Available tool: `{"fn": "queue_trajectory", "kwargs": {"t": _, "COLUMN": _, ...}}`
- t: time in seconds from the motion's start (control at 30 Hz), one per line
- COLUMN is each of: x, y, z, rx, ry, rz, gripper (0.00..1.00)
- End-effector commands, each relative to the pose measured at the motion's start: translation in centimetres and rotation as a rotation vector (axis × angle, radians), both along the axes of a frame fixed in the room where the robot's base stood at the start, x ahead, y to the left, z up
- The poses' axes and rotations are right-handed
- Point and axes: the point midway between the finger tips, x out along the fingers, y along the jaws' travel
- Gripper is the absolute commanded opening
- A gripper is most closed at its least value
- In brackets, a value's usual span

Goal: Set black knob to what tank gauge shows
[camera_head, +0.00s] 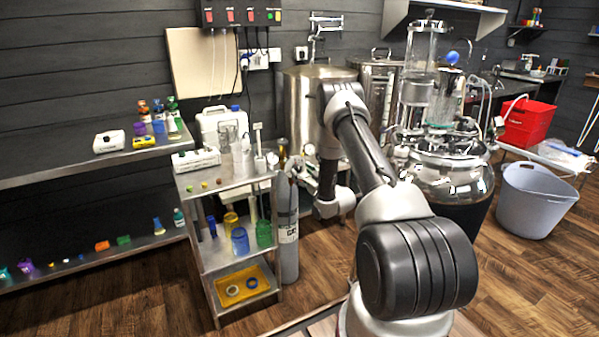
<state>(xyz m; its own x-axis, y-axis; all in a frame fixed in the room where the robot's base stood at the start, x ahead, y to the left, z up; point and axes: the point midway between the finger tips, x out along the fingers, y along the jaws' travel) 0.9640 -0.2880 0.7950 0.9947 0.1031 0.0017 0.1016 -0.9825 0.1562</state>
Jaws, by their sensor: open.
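My arm reaches up from the lower right and bends down toward the cart. My gripper (292,166) is small in view, near the right edge of the cart's top shelf, in front of the steel tank; it is open, with nothing visible in it. The steel tank (293,100) stands against the wall, partly hidden by my arm. A second steel vessel (378,75) stands to its right. I cannot make out the gauge's reading or the black knob at this size; my arm hides part of the area.
A metal cart (213,262) holds bottles, jars and a yellow tray. A grey gas cylinder (287,235) stands beside it. Shelves with small items are at left. A shiny round vessel (450,180), grey tub (535,203) and red bin (527,124) are at right. Wooden floor is clear lower left.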

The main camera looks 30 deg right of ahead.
Motion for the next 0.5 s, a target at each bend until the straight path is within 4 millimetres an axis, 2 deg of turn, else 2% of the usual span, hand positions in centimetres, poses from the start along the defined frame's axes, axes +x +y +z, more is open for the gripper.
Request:
{"fn": "queue_trajectory", "kwargs": {"t": 0.1, "x": 1.6, "y": 0.2, "z": 0.0, "rx": -0.001, "ry": 0.0, "rz": 0.002, "gripper": 0.55}}
{"fn": "queue_trajectory", "kwargs": {"t": 0.2, "x": 2.4, "y": 0.3, "z": 0.0, "rx": 0.0, "ry": 0.001, "rz": 0.0, "gripper": 0.55}}
{"fn": "queue_trajectory", "kwargs": {"t": 0.5, "x": 2.7, "y": 0.3, "z": 0.0, "rx": 0.001, "ry": 0.002, "rz": 0.0, "gripper": 0.55}}
